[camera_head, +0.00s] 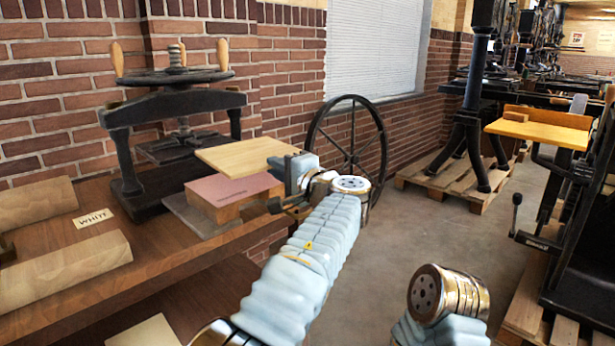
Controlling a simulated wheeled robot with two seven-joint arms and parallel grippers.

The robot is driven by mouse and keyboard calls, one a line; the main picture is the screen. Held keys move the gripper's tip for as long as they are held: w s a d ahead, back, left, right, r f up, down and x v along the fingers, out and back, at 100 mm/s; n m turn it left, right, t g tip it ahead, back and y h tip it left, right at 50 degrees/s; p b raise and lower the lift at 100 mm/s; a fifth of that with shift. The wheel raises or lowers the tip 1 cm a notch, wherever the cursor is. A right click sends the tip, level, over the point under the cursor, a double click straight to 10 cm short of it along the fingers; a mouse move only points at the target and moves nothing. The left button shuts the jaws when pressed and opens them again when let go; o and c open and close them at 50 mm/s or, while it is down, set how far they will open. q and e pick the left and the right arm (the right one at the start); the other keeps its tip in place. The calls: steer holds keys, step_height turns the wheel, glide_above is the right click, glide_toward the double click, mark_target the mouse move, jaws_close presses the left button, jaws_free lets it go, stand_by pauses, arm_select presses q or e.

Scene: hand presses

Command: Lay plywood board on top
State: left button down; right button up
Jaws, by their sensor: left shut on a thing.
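A light plywood board (238,155) is held nearly flat, by its right edge, in my left gripper (286,172), which is shut on it. The board hangs above a stack with a pink top sheet (222,189) over a thick wooden block (238,208). A gap shows between the board and the pink top. The stack rests on a grey board (192,214) on the wooden bench. The board hides the back of the stack. My right gripper is out of view; only part of my right arm shows at the lower right.
A black hand press (125,170) stands on the bench left of the stack. A "WHITE" label (94,218) and wooden blocks (66,268) lie at the bench's left. A large black spoked wheel (382,150) stands behind my left wrist.

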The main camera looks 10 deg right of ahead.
arm_select(q)
steer(key=shift+s+a+r+n+g+y, duration=0.2)
steer(key=shift+s+a+r+y, duration=0.1)
steer(key=shift+a, duration=0.25)
steer(key=shift+s+a+r+n+g+y, duration=0.15)
steer(key=shift+s+a+n+g+y, duration=0.1)
steer(key=shift+a, duration=0.3)
steer(key=shift+s+a+f, duration=0.1)
steer(key=shift+a, duration=0.05)
steer(key=shift+f+b, duration=1.75)
steer(key=shift+f, duration=1.5)
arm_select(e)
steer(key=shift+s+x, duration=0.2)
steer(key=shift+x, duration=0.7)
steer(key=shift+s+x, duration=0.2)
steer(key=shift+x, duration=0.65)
arm_select(q)
steer(key=shift+f, duration=0.15)
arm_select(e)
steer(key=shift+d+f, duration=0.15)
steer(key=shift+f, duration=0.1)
arm_select(q)
steer(key=c, duration=0.9)
jaws_free()
